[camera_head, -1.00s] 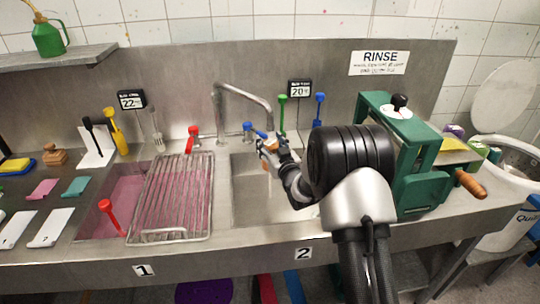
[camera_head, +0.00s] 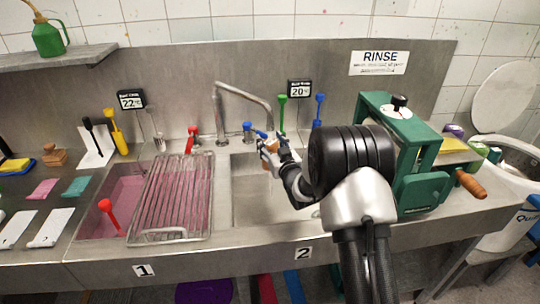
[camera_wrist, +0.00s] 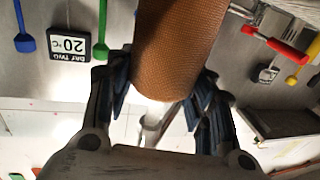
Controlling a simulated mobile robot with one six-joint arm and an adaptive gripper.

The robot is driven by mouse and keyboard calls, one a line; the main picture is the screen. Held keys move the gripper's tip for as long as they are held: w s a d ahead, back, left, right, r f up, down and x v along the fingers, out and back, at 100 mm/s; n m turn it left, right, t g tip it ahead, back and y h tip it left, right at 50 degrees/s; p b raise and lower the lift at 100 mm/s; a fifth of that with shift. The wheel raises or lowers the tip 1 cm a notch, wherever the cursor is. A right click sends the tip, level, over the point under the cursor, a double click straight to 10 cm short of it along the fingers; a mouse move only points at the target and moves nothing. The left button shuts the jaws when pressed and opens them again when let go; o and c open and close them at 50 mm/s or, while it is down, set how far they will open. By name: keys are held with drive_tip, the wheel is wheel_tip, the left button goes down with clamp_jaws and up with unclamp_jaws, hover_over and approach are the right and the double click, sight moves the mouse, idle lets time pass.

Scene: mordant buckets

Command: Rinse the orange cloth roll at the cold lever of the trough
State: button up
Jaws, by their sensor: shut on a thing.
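The orange cloth roll (camera_wrist: 180,45) fills the upper middle of the wrist view, between the fingers of my gripper (camera_wrist: 163,92). My gripper is shut on it. In the head view my gripper (camera_head: 270,146) is over the right basin of the trough (camera_head: 250,205), close below the end of the curved spout (camera_head: 245,91). The roll is mostly hidden there by my fingers. The cold lever with a blue top (camera_head: 247,129) stands left of my gripper, behind the basin. The red lever (camera_head: 192,136) stands further left. I cannot tell whether water runs.
A wire rack (camera_head: 172,195) lies over the pink-filled left basin (camera_head: 118,200). A green wringer (camera_head: 415,185) with a wooden handle stands right of my arm. Green (camera_head: 282,105) and blue (camera_head: 319,105) handled tools stand against the back wall. The right basin's front is clear.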

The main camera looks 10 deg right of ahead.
sight(277, 146)
idle(0.4)
drive_tip(key=shift+w+d, duration=0.2)
drive_tip(key=shift+d, duration=0.2)
drive_tip(key=shift+a, duration=0.2)
drive_tip(key=shift+s+a, duration=0.2)
drive_tip(key=shift+a, duration=0.1)
idle(1.6)
drive_tip(key=shift+s+d, duration=0.35)
drive_tip(key=shift+s, duration=0.35)
drive_tip(key=shift+s+d, duration=0.35)
drive_tip(key=shift+s, duration=0.3)
drive_tip(key=shift+s+d, duration=0.35)
drive_tip(key=shift+s, duration=0.35)
idle(2.4)
